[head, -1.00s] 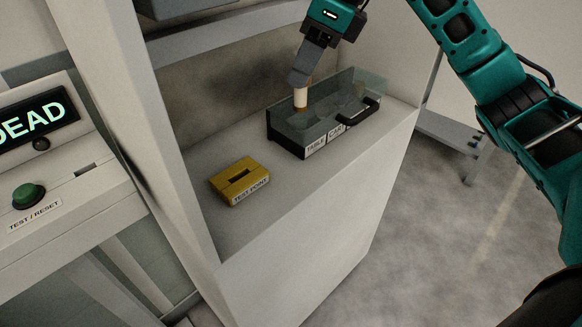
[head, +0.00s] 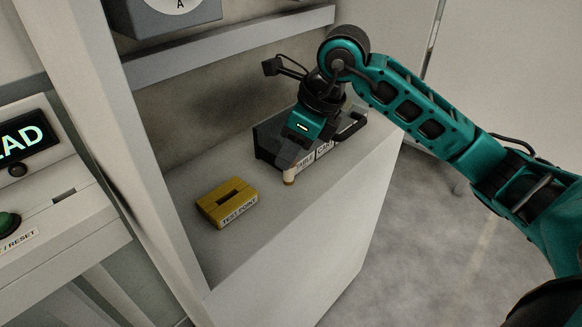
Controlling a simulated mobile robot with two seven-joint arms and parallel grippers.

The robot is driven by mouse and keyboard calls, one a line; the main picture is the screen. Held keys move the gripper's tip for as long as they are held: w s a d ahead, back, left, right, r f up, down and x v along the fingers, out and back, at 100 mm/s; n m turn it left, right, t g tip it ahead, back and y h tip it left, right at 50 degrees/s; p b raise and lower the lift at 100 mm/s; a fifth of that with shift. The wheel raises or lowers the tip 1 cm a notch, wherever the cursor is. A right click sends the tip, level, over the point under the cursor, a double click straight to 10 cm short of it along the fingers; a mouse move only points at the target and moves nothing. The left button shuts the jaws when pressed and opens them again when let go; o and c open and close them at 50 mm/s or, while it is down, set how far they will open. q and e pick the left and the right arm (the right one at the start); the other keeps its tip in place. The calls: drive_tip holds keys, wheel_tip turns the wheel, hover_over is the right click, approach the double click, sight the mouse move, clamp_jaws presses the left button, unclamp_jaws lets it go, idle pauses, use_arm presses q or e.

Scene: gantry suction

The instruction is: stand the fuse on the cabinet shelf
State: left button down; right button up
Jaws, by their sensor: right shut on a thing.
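The fuse (head: 289,176) is a small pale cylinder with a brown lower end. My right gripper (head: 290,166) is shut on its upper part and holds it upright, in front of the dark box and to the right of the yellow block. The fuse's lower end is at or just above the cabinet shelf (head: 255,240); I cannot tell if it touches. The gripper hides the fuse's top. My left gripper is not in view.
A yellow block labelled TEST POINT (head: 227,203) sits on the shelf to the left. A dark box labelled TABLE and CART (head: 268,150) stands behind the gripper. A panel with a lit display (head: 18,140) is at far left. The shelf's front part is clear.

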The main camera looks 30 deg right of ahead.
sight(291, 168)
drive_tip(key=shift+f, duration=2.05)
drive_tip(key=shift+f, duration=0.1)
drive_tip(key=o, duration=1)
drive_tip(key=shift+o, duration=0.2)
drive_tip(key=shift+r, duration=0.25)
drive_tip(key=v, duration=1.1)
drive_tip(key=shift+s+r, duration=0.15)
drive_tip(key=shift+r, duration=0.15)
drive_tip(key=shift+d, duration=0.1)
